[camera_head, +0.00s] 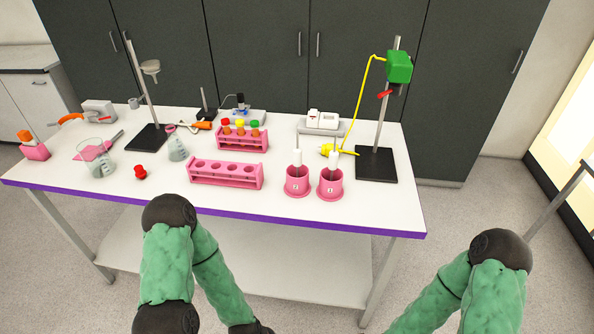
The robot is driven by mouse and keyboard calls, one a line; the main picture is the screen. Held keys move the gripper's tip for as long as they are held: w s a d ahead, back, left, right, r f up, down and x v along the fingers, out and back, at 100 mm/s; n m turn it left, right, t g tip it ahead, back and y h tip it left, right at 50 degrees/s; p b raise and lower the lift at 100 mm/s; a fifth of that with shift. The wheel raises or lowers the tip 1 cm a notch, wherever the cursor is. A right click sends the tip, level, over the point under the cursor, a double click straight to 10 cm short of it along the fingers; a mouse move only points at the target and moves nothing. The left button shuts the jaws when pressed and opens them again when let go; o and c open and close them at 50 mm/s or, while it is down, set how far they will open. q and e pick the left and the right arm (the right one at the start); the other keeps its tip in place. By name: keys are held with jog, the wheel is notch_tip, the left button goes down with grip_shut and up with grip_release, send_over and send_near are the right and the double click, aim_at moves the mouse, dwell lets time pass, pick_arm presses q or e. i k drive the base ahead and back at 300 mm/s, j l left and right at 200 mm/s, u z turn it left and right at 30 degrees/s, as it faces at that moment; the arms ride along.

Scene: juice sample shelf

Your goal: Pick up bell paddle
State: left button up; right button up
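No thing here is clearly recognisable as a bell paddle. A flat pink piece with a grey handle (116,137) lies at the left of the white table (110,185), partly behind a clear beaker (103,168). A small red lever-like piece (385,94) is on the right stand, below a green box (399,67). My two green arms show at the bottom, in front of the table's near edge. Both grippers are out of view, so I cannot see what they hold.
A pink rack (225,182) and two pink cups (298,187) (330,190) stand near the table's front edge. Tall stands rise at left (150,137) and right (377,165). A red cap-like piece (140,172) lies left of the rack. The front right corner is clear.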

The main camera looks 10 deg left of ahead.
aim_at(333, 155)
jog(key=i+l+u, duration=0.2)
jog(key=l+u, duration=0.15)
jog(key=l, duration=0.65)
jog(key=i+l+u, duration=0.1)
jog(key=l+u, duration=0.2)
jog(key=l, duration=0.7)
jog(key=l+u, duration=0.35)
jog(key=l, duration=0.65)
